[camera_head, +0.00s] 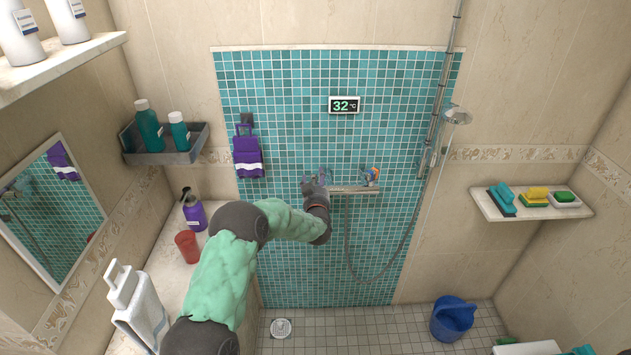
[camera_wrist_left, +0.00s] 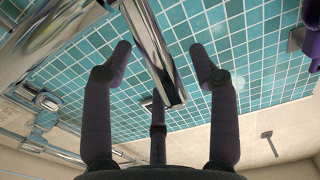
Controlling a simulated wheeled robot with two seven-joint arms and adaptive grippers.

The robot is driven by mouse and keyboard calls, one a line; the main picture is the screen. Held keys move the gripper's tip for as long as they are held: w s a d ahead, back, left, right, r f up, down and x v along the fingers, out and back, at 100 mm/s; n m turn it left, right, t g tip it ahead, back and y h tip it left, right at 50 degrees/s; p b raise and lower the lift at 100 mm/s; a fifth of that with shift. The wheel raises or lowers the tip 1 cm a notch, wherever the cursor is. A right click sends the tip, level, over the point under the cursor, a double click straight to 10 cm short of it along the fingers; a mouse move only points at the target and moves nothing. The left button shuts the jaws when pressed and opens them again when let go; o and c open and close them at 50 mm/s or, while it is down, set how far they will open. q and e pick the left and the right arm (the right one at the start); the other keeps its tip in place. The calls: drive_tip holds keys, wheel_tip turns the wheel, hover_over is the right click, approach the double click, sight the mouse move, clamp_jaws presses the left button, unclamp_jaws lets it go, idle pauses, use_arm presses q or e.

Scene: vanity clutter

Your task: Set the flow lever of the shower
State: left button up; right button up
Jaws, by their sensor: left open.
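The shower mixer (camera_head: 352,190) is a horizontal chrome bar on the teal tiled wall. A small orange and blue marked part (camera_head: 374,175) is at its right end; I cannot tell whether it is the flow lever. My left gripper (camera_head: 317,182) is at the mixer's left end and hides it. In the left wrist view the dark fingers (camera_wrist_left: 160,60) are open, with a long chrome piece (camera_wrist_left: 152,45) passing between them. I cannot tell whether they touch it. Another large chrome part (camera_wrist_left: 45,45) is at the left. My right gripper is not in view.
The shower hose (camera_head: 375,277) loops below, and the riser rail (camera_head: 440,85) stands right. A display (camera_head: 344,105) reads 32 °C. A blue bucket (camera_head: 453,320) stands on the floor.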

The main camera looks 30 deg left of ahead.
use_arm(q)
clamp_jaws()
drive_tip(key=w+r+g+p, duration=0.1)
drive_tip(key=p, duration=0.2)
drive_tip(key=shift+a+g+h, duration=0.3)
drive_tip(key=shift+a, duration=0.05)
drive_tip(key=shift+w+a+g+p, duration=0.15)
drive_tip(key=shift+w+g+p, duration=0.2)
drive_tip(key=shift+p, duration=0.55)
drive_tip(key=shift+s, duration=0.1)
unclamp_jaws()
drive_tip(key=shift+f, duration=0.1)
drive_tip(key=v, duration=1.2)
drive_tip(key=shift+a, duration=0.15)
